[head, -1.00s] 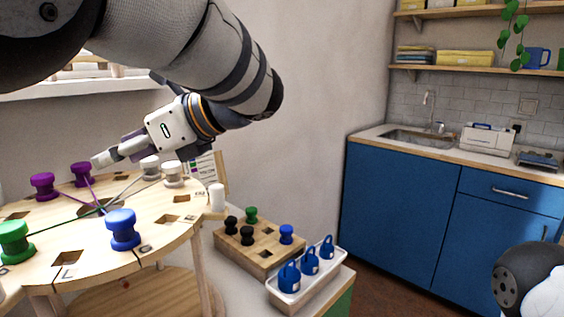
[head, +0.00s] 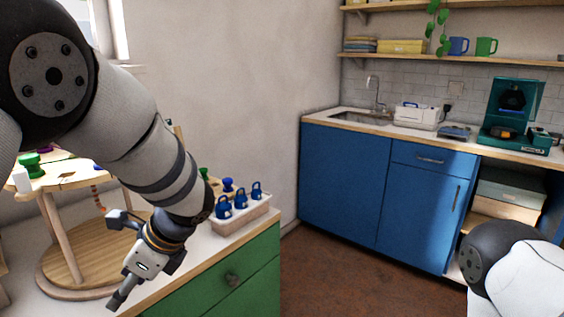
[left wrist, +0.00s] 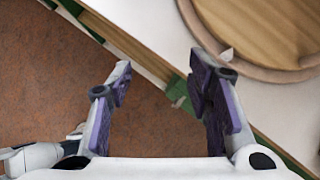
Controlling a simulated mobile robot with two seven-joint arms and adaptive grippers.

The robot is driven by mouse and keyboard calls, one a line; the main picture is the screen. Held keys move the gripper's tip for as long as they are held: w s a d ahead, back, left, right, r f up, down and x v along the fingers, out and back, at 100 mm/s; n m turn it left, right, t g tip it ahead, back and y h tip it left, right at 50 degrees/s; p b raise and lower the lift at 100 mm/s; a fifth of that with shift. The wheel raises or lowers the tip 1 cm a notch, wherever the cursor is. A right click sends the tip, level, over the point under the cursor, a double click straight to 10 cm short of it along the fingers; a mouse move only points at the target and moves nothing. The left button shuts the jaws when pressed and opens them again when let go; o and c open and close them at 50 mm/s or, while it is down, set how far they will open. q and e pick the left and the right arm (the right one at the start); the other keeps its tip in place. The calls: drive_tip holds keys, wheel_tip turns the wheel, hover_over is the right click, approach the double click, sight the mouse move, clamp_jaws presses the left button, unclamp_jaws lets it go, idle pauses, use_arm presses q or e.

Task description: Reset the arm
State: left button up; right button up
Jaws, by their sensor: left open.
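My left arm comes in from the left of the head view and reaches down. My left gripper (head: 122,262) hangs near the front edge of the green-fronted counter, in front of the round wooden bead stand (head: 62,268). In the left wrist view the left gripper (left wrist: 168,95) has its two purple-padded fingers wide apart with nothing between them. Below them are the counter edge and the brown floor. My right gripper is not in view; only part of my right arm shows at the lower right of the head view.
A green spool (head: 30,165) sits on the stand's top. Blue cabinets (head: 365,195) stand further back. The floor (head: 345,275) between is clear.

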use_arm(q)
drive_tip(key=s+d+f+n+g+h, duration=0.1)
drive_tip(key=s+d+f+n+h, duration=0.2)
drive_tip(key=s+f, duration=0.6)
drive_tip(key=s+d+f+n+g+h, duration=0.1)
drive_tip(key=s+d+f+n+h, duration=0.25)
drive_tip(key=s+f, duration=0.6)
drive_tip(key=s+a+f+n, duration=0.1)
drive_tip(key=s+f+n, duration=0.2)
drive_tip(key=s+n, duration=0.3)
drive_tip(key=s+f+n+h, duration=0.1)
drive_tip(key=s+f+n, duration=0.2)
drive_tip(key=s+n, duration=0.3)
drive_tip(key=s, duration=0.4)
drive_tip(key=shift+a+f, duration=0.35)
drive_tip(key=shift+a, duration=0.05)
